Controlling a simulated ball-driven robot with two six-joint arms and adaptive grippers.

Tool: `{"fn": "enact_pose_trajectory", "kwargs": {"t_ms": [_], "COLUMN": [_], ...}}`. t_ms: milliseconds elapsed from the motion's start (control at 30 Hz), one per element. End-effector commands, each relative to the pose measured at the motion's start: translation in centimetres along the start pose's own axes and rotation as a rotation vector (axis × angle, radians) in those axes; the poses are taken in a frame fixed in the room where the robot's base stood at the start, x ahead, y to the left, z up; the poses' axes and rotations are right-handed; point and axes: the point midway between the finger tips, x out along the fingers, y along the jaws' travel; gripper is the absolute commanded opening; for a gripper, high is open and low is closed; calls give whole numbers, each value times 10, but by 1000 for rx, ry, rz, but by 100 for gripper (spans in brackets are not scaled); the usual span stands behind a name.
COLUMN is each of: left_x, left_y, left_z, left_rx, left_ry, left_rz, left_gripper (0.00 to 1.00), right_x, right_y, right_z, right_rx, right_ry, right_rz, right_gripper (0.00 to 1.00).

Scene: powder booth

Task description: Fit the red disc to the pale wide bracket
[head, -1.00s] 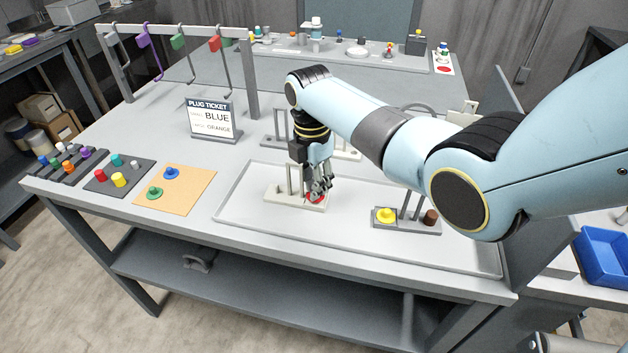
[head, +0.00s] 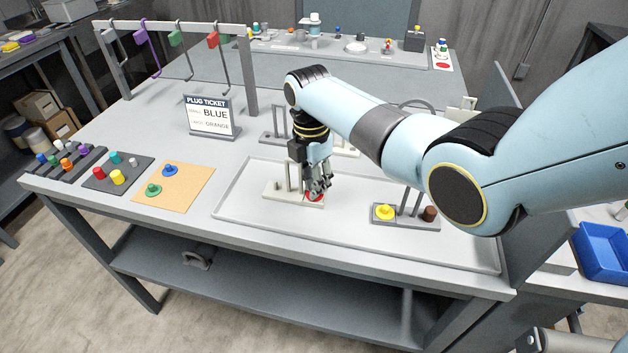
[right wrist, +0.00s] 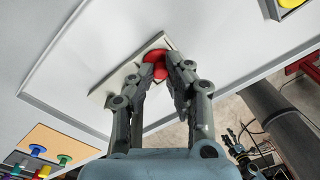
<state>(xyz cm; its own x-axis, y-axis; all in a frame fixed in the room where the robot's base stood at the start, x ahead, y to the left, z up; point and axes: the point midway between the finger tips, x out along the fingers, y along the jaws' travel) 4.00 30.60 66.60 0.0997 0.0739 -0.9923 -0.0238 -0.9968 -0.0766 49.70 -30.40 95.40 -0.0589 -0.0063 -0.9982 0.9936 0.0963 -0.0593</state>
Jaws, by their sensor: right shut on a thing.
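The red disc (head: 314,197) is at the right end of the pale wide bracket (head: 280,195), which lies in the shallow tray. My right gripper (head: 318,190) points down at that end, shut on the disc. In the right wrist view the red disc (right wrist: 157,63) shows between the two fingertips (right wrist: 163,72), over the end of the pale bracket (right wrist: 112,88). The fingers hide part of the disc, so I cannot tell whether it sits fully down on the bracket.
A grey bracket (head: 392,222) with a yellow disc (head: 385,211) and a brown piece (head: 430,213) stands to the right in the tray (head: 240,222). The plug ticket (head: 212,116) stands behind. An orange board (head: 187,190) with blue and green plugs lies left of the tray.

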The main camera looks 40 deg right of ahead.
Motion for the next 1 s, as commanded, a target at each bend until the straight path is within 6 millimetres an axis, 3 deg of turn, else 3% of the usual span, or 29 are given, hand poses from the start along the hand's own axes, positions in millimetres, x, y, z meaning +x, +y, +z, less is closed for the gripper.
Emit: {"fn": "enact_pose_trajectory", "kwargs": {"t_ms": [267, 300, 500, 833, 1000], "left_x": [0, 0, 0, 0, 0], "left_y": [0, 0, 0, -1, 0], "left_z": [0, 0, 0, 0, 0], "left_rx": [0, 0, 0, 0, 0], "left_ry": [0, 0, 1, 0, 1], "left_rz": [0, 0, 0, -1, 0], "left_gripper": [50, 50, 50, 50, 50], "right_x": [1, 1, 1, -3, -31], "right_y": [0, 0, 0, 1, 1], "right_z": [0, 0, 0, 0, 0], "right_rx": [0, 0, 0, 0, 0], "right_ry": [0, 0, 0, 0, -1], "right_rz": [0, 0, 0, 2, 5], "right_gripper": [0, 16, 41, 41, 41]}}
